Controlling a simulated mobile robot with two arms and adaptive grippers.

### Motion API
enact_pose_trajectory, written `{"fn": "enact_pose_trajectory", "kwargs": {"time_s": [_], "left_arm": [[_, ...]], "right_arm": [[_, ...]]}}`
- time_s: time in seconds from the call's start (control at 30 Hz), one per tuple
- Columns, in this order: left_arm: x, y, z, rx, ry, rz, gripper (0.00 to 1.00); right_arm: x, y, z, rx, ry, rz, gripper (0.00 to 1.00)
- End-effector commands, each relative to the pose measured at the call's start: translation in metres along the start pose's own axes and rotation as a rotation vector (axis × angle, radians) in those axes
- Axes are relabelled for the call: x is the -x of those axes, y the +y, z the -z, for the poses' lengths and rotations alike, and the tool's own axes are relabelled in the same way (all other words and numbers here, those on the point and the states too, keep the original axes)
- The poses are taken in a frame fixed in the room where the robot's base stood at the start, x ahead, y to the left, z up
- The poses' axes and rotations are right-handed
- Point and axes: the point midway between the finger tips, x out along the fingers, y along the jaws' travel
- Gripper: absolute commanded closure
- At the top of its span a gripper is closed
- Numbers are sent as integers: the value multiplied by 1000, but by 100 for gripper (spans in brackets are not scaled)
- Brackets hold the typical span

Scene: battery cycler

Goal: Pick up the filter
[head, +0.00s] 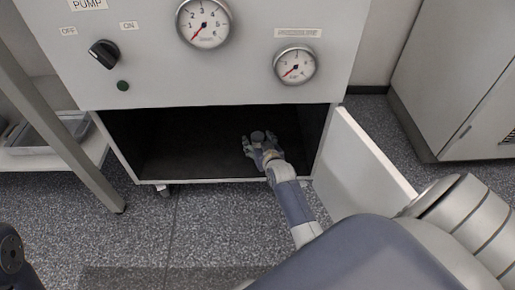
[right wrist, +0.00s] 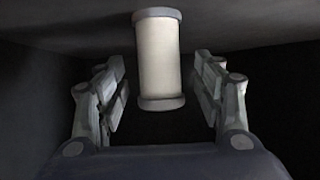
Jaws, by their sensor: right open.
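The filter (right wrist: 160,62) is a white cylinder with grey end caps. In the right wrist view it stands upright between the two fingers of my right gripper (right wrist: 163,92), with a gap on each side. In the head view only the filter's dark round top (head: 258,136) shows, inside the dark cabinet compartment. My right gripper (head: 261,146) is open around it, reaching in through the compartment's opening. My left gripper is not clearly in view.
The cabinet (head: 215,75) has gauges and a pump knob above the compartment. Its door (head: 360,165) stands open on the right, close beside my right arm. A shelf with a metal tray (head: 50,132) is at the left. The compartment floor left of the gripper is clear.

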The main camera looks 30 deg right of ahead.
Motion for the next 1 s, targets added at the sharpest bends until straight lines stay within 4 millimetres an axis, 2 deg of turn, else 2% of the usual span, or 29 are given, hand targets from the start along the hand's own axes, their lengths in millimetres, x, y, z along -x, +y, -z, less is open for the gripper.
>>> {"fn": "enact_pose_trajectory", "kwargs": {"time_s": [0.1, 0.33, 0.37, 0.5, 0.57, 1.0], "left_arm": [[-2, 1, 3, -2, 12, -4, 67], [-3, 1, 3, -2, 12, -5, 67], [-3, 1, 3, -2, 12, -5, 67], [-3, 1, 3, -2, 12, -5, 67], [-3, 1, 3, -2, 12, -5, 67], [-7, 1, 3, -1, 16, -5, 67]], "right_arm": [[-6, 0, 0, 0, 0, 0, 38], [-6, 0, 0, -1, -1, 0, 38], [-6, 0, 0, -1, -1, 0, 43], [-6, 0, 0, -1, -1, 0, 74], [-5, 0, 0, -1, -1, 0, 86], [-3, 0, 6, -1, 0, 0, 87]]}}
